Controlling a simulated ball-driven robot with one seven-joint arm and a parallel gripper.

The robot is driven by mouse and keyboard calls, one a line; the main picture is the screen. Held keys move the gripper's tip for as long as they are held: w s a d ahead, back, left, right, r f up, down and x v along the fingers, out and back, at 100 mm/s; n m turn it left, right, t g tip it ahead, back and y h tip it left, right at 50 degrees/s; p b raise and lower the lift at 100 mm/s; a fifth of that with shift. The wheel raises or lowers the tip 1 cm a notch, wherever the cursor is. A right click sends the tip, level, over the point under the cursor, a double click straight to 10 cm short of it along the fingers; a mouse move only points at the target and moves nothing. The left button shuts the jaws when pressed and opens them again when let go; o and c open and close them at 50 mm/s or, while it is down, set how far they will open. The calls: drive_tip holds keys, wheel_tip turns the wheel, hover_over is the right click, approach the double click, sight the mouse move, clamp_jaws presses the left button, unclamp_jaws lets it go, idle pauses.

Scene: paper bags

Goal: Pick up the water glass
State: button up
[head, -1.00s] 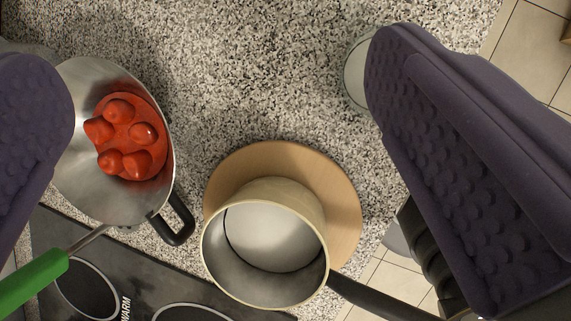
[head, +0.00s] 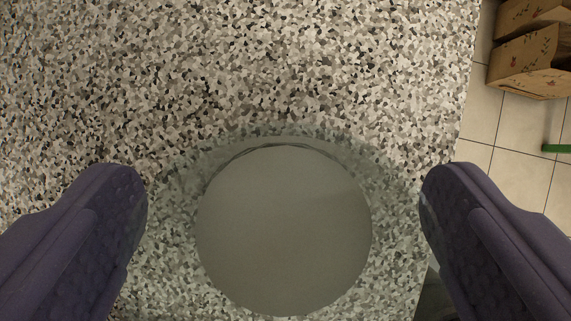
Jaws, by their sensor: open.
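The water glass (head: 284,230) stands on the speckled counter at the lower middle of the head view, seen from above. It is clear, with a grey-green round inside and a faint wider rim. My gripper (head: 284,195) is open, with one dark purple finger on each side of the glass. The left finger lies close to the rim's left edge and the right finger close to its right edge. I cannot tell whether either finger touches the glass, or how high they are beside it.
The speckled counter (head: 230,70) is bare beyond the glass. Its right edge drops to a tiled floor (head: 510,130). Patterned paper bags (head: 530,65) stand on the floor at the upper right, with a small green thing (head: 556,148) below them.

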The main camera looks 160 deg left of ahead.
drive_tip(key=shift+c, duration=0.5)
drive_tip(key=c, duration=1.2)
drive_tip(key=shift+r, duration=0.15)
